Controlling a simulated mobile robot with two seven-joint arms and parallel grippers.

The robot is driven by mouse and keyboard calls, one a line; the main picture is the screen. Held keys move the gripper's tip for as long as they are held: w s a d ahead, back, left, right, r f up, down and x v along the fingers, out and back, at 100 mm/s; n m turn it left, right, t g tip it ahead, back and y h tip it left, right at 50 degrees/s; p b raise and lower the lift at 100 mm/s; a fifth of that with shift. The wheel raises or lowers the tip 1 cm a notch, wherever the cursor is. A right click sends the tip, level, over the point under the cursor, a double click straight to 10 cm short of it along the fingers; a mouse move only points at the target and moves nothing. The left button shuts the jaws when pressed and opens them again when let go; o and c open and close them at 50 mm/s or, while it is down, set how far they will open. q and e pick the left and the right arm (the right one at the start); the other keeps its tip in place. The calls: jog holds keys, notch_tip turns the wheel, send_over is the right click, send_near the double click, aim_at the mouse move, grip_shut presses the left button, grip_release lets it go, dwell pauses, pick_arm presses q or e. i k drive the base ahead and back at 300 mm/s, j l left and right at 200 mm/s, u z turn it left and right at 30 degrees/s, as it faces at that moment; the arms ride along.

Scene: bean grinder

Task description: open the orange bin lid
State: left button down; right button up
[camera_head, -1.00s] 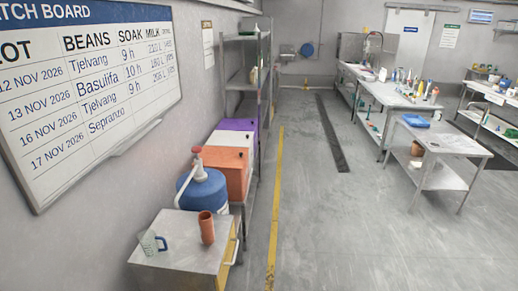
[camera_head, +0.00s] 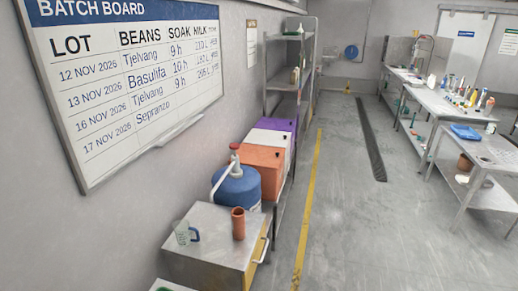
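The orange bin (camera_head: 258,170) stands along the left wall, in a row of bins. Its orange top looks closed. It sits between the white bin and the blue drum, which partly hides its near side. Neither of my grippers shows in the head view.
Beyond it are a white bin (camera_head: 268,143) and a purple bin (camera_head: 271,125). In front are a blue drum with a pump (camera_head: 237,187) and a steel cabinet (camera_head: 208,243) bearing a brown cup (camera_head: 238,223) and a clear jug (camera_head: 186,233). The floor (camera_head: 355,230) to the right is clear.

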aim_at(270, 157)
jog(key=i+l+u, duration=0.15)
jog(key=i, duration=0.35)
jog(key=i+l+u, duration=0.15)
jog(key=i+l, duration=0.25)
jog(key=i+l+u, duration=0.15)
jog(key=i+l, duration=0.2)
jog(key=i, duration=0.15)
jog(key=i+l+u, duration=0.15)
jog(key=i+l, duration=0.25)
jog(key=i+l+u, duration=0.15)
jog(key=i+l, duration=0.3)
jog(key=i+l+u, duration=0.15)
jog(key=i+l, duration=0.25)
jog(key=l, duration=0.15)
jog(key=i+l+u, duration=0.15)
jog(key=i+l, duration=0.2)
jog(key=l, duration=0.2)
jog(key=i+l+u, duration=0.15)
jog(key=i+l, duration=0.2)
jog(key=l, duration=0.25)
